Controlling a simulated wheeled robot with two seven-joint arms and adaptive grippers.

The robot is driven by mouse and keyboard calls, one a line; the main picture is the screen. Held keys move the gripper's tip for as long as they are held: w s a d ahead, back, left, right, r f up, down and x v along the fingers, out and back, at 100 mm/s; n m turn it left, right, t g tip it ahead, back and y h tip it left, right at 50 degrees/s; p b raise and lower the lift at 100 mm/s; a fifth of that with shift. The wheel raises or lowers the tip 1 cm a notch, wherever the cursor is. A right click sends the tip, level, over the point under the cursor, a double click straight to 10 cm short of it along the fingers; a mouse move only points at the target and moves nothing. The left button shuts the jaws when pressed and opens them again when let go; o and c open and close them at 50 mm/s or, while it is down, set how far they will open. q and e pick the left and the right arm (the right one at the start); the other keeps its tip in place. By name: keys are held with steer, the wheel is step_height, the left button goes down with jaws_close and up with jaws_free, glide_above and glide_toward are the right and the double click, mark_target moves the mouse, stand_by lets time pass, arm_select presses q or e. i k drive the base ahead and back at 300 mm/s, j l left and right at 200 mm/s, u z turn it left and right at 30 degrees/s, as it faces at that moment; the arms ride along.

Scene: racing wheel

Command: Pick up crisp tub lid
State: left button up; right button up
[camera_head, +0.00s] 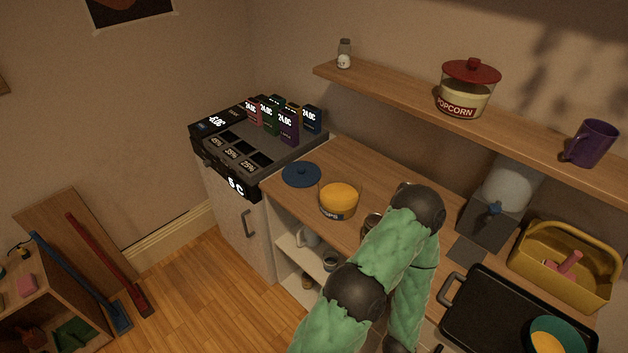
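The crisp tub lid is a flat, round, dark blue lid with a small knob (301,174). It lies on the wooden counter next to the grey machine. The crisp tub (338,211), a clear bowl with a partly readable label and yellow contents, stands open just to its right. A green padded arm of mine with dark joints rises from the bottom middle and bends over the counter, to the right of the tub and apart from the lid. Neither gripper can be made out in this view. Nothing touches the lid from above.
A shelf above the counter (400,93) holds a shaker (344,54), a popcorn jar (467,90) and a purple mug (591,143). A black tray (490,318), yellow caddy (566,262) and grey dispenser (487,218) crowd the right. Counter around the lid is mostly clear.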

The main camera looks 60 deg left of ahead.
mark_target(297, 174)
steer(key=i+l+u, duration=0.1)
steer(key=l+u, duration=0.15)
steer(key=u, duration=0.2)
steer(key=l+u, duration=0.3)
steer(key=u, duration=0.2)
steer(key=i, duration=0.05)
